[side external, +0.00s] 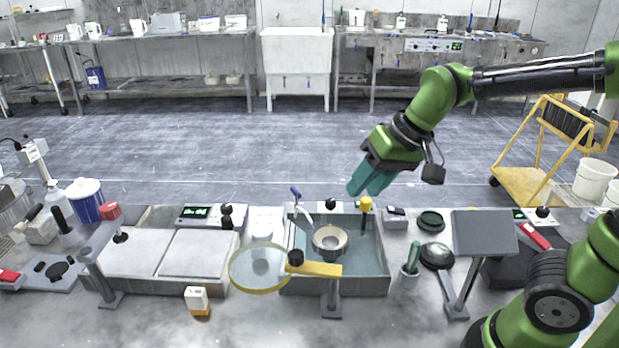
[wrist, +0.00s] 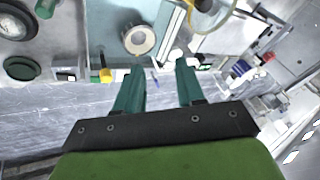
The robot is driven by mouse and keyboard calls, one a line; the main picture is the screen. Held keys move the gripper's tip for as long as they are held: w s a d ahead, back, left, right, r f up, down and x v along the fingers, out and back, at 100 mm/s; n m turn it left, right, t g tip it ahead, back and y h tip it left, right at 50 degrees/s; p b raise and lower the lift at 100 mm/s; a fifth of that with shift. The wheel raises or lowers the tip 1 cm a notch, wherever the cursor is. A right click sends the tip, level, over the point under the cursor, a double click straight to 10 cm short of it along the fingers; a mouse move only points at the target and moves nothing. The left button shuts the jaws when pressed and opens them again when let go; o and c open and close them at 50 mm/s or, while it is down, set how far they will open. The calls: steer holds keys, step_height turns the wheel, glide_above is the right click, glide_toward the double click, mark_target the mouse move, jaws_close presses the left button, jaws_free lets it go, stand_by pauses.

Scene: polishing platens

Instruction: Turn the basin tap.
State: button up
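The basin (side external: 368,278) is a grey-blue rectangular sink in the bench, also seen in the wrist view (wrist: 105,22). At its back left edge stands a tap (side external: 304,214) with a pale spout and a blue lever (side external: 296,192). In the wrist view the small blue lever (wrist: 155,76) shows between my fingers in the picture. My gripper (side external: 365,190) is open and empty, above the basin's back right edge and apart from the tap; its spread fingers also show in the wrist view (wrist: 159,68).
A yellow-topped post (side external: 366,205) stands at the basin's back right corner, below my fingers. A round ring-shaped part (side external: 329,240) sits in the basin. A magnifier (side external: 262,268) on a yellow arm (side external: 318,269) stands in front. A grey panel (side external: 484,232) stands right.

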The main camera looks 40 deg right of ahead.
steer(key=w+d+f+g+h, duration=0.1)
steer(key=w+d+f+h, duration=0.1)
steer(key=w, duration=1.2)
steer(key=h, duration=0.2)
glide_toward(296, 190)
steer(key=shift+n, duration=0.4)
steer(key=x, duration=0.8)
steer(key=shift+s, duration=0.1)
jaws_close()
